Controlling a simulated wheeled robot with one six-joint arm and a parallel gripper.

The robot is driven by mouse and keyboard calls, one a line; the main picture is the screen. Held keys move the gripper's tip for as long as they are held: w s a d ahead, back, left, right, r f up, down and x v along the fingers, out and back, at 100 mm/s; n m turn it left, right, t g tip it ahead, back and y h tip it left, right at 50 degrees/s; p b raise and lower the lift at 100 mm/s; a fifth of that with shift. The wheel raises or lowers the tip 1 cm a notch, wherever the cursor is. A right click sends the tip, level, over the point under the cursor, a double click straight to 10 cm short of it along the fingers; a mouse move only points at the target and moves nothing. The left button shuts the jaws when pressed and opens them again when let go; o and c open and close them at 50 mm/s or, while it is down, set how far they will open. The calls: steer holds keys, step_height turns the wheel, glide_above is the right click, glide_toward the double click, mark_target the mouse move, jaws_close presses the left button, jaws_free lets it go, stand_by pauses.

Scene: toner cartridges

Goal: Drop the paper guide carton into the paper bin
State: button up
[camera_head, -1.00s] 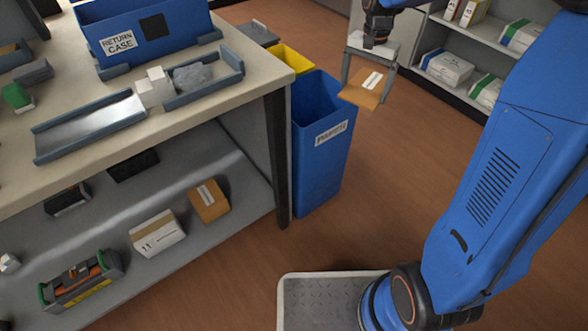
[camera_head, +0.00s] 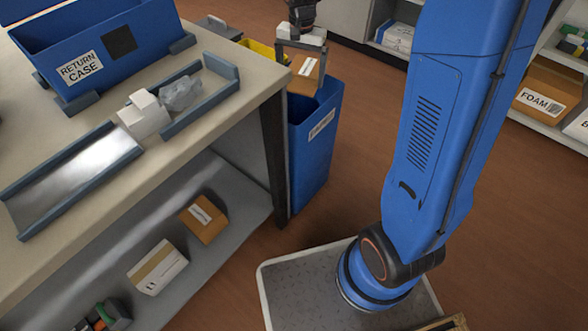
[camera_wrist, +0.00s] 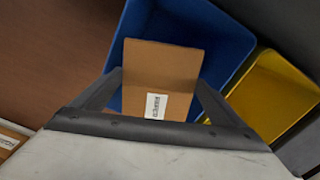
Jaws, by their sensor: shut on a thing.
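The paper guide carton (camera_head: 305,77), a small brown box with a white label, is held in my gripper (camera_head: 303,72). The fingers are shut on its two sides. The blue paper bin (camera_head: 311,150) stands on the floor beside the workbench. In the head view the carton is at the bin's open top, overlapping its far rim. In the wrist view the carton (camera_wrist: 160,80) lies in front of the open blue bin (camera_wrist: 200,30), between the fingers (camera_wrist: 160,98). How far it is above or inside the rim is hard to tell.
A yellow bin (camera_head: 260,50) stands right behind the blue one; it also shows in the wrist view (camera_wrist: 272,95). The workbench (camera_head: 225,110) with a blue return case (camera_head: 105,45) is at left. Shelves with cartons (camera_head: 548,92) stand at right.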

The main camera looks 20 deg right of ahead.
steer(key=shift+f, duration=1.15)
steer(key=o, duration=0.7)
steer(key=shift+o, duration=0.2)
step_height(320, 180, up, 17)
steer(key=shift+r, duration=0.2)
